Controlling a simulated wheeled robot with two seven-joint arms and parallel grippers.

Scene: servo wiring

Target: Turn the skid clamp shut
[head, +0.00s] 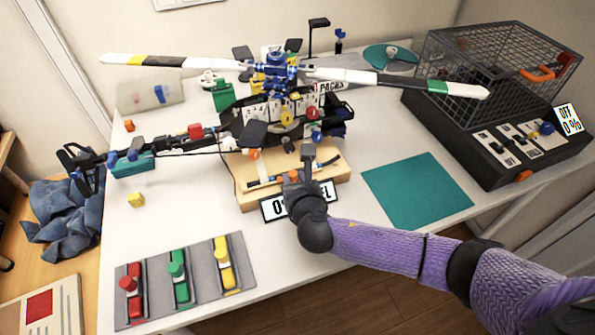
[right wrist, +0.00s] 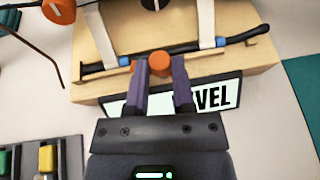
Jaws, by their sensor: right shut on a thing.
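A model helicopter (head: 277,75) stands on a pale wooden block (head: 250,200). A dark skid tube (right wrist: 190,53) with blue bands and white upright struts lies along the block's front. An orange knob (right wrist: 159,62), seemingly the skid clamp's, sits at the middle of the block's front edge. My right gripper (right wrist: 161,75) is shut on this knob, one finger on each side. In the head view, my right gripper (head: 294,178) partly hides the knob and the block's front. How far the clamp is turned cannot be told. My left gripper is not in view.
A sign (head: 273,208) ending in "VEL" is on the block's front, partly covered by my wrist. A grey tray (head: 206,285) with red, green and yellow pieces lies front left. A teal mat (head: 415,190) lies clear at right. A wire cage (head: 480,65) stands behind it.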

